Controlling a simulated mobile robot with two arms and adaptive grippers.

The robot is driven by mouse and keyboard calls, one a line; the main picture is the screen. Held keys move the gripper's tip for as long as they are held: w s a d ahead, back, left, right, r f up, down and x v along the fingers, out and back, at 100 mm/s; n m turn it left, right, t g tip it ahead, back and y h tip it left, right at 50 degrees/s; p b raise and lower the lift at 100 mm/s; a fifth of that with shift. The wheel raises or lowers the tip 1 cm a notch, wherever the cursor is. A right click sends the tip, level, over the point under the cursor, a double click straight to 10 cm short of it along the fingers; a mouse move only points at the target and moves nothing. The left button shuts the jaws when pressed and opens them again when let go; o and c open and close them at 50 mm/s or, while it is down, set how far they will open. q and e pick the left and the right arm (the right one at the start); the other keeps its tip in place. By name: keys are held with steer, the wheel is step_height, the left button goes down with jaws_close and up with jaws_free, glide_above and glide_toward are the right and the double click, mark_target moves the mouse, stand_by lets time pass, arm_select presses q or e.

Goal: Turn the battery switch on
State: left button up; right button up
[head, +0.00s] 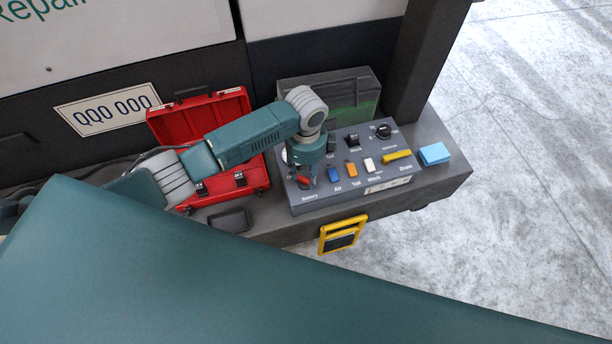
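The grey control panel (347,190) sits on the dark ledge, with its labelled face tilted up. The battery switch (303,183) is a small red knob at the panel's left end, above the "Battery" label. My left gripper (308,176) points down over that end of the panel, right at the red knob. It partly covers the knob, and I cannot tell whether it touches it. The fingers are too small and overlapped to tell open from shut. The knob's exact turn position is not clear. My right gripper is not in view.
Blue, orange and white switches, a yellow handle (397,156) and a black knob (383,130) share the panel. An open red toolbox (246,183) stands left, under my arm. A green-grey box (364,108) is behind. A light blue block (434,154) lies right.

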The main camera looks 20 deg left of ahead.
mark_target(306, 181)
arm_select(q)
steer(key=shift+f, duration=1.7)
jaws_close()
